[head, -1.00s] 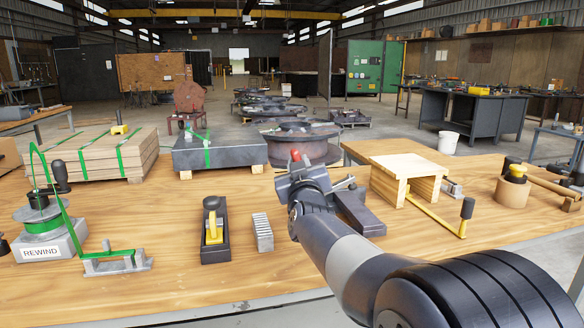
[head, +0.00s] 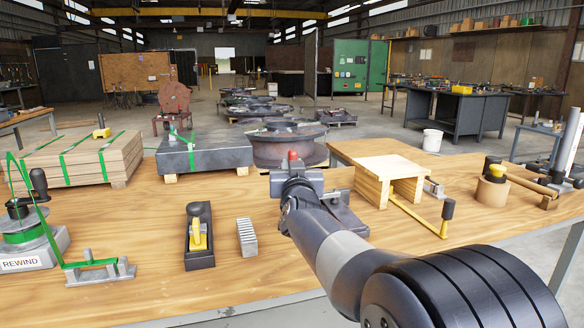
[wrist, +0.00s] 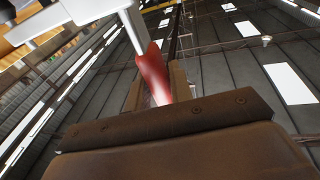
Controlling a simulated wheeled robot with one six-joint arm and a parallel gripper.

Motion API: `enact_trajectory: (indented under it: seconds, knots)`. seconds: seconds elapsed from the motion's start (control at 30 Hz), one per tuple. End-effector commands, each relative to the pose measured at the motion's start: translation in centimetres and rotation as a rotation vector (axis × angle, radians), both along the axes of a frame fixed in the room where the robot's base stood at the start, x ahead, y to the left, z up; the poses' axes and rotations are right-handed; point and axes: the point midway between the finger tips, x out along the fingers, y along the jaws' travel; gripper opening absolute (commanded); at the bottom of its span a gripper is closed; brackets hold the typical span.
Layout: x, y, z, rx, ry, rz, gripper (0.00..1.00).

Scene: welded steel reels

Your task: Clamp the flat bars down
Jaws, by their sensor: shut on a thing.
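My gripper (head: 293,174) stands above the middle of the wooden bench and is shut on a red handle (head: 293,155). The wrist view shows the red handle (wrist: 153,74) between my gripper's fingers (wrist: 158,88), on the end of a pale metal lever (wrist: 132,27). A dark metal block (head: 345,222) lies on the bench just right of my gripper, partly hidden by my arm. A small stack of grey metal strips (head: 247,237) lies left of my arm. I cannot tell if these are the flat bars. Whatever is under the clamp is hidden.
A black and yellow hand plane (head: 199,238) lies left of the strips. A REWIND stand with green strap (head: 28,235) is at far left. A wooden stand (head: 392,168) and a black-knobbed yellow lever (head: 436,222) are at right. The front bench strip is clear.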

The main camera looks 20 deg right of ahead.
Motion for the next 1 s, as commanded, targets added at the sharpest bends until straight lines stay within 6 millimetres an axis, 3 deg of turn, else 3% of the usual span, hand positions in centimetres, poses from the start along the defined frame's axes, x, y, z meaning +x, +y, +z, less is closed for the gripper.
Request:
enact_trajectory:
  seconds: [0.1, 0.13, 0.37, 0.73, 1.0]
  knots:
    - [0.0, -0.1, 0.0, 0.004, 0.000, -0.002, 0.00]
    - [0.0, -0.1, 0.0, 0.003, 0.000, -0.002, 0.24]
    - [0.0, -0.1, 0.0, 0.002, 0.000, -0.001, 0.42]
    - [-0.9, 0.2, 0.0, 0.001, -0.001, -0.001, 0.42]
    - [-5.5, 1.1, -0.5, 0.002, -0.001, 0.000, 0.42]
